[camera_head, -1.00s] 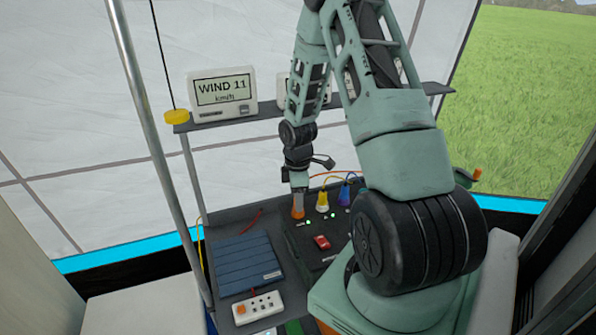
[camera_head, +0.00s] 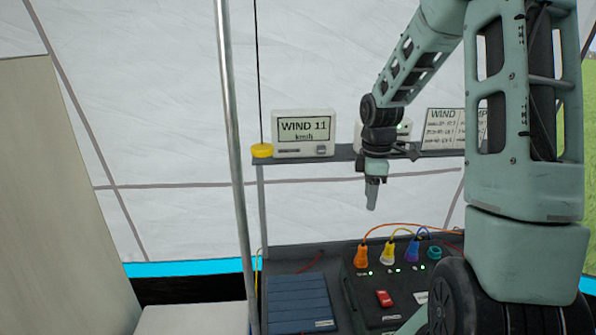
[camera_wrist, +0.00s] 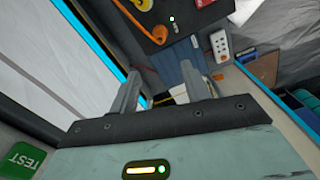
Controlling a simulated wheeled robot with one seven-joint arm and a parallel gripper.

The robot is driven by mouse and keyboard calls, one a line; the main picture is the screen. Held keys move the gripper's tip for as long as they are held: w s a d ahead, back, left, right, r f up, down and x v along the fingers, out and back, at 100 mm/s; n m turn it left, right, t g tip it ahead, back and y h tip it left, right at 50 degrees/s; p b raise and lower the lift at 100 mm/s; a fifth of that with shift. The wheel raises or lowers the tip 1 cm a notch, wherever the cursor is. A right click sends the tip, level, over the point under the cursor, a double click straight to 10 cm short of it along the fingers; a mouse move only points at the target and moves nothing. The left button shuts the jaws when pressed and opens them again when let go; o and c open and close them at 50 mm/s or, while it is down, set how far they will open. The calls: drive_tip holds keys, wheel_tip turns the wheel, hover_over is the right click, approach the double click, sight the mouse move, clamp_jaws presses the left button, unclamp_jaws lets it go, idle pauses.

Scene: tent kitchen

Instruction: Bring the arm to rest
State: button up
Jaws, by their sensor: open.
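My gripper (camera_head: 371,200) hangs in the air above the dark control box (camera_head: 352,292), pointing down, in the head view. It holds nothing. In the wrist view its two fingers (camera_wrist: 167,85) stand apart with a gap between them. The orange plug (camera_head: 361,256), yellow plug (camera_head: 387,253) and blue plug (camera_head: 411,250) stand in a row at the back of the box, with cables arching from them. My fingertips are clear of the plugs.
A shelf (camera_head: 340,159) carries a wind display (camera_head: 303,134) behind my gripper. A metal pole (camera_head: 233,170) stands to the left. A ribbed blue panel (camera_head: 298,303) lies left of the box, and a red switch (camera_head: 384,298) is on its top. A teal socket (camera_head: 434,253) is right of the plugs.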

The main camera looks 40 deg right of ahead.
drive_tip(key=s+a+r+m+t, duration=0.1)
drive_tip(key=s+a+m, duration=0.25)
drive_tip(key=a, duration=1.25)
drive_tip(key=s+a+r+m+t, duration=0.15)
drive_tip(key=s+a, duration=0.25)
drive_tip(key=a, duration=1.1)
drive_tip(key=s+a+n+g, duration=0.2)
drive_tip(key=s+a+n, duration=0.2)
drive_tip(key=s+a, duration=0.5)
drive_tip(key=shift+s+a+y, duration=0.3)
drive_tip(key=shift+a, duration=0.05)
drive_tip(key=shift+r+g, duration=0.1)
drive_tip(key=shift+g, duration=0.15)
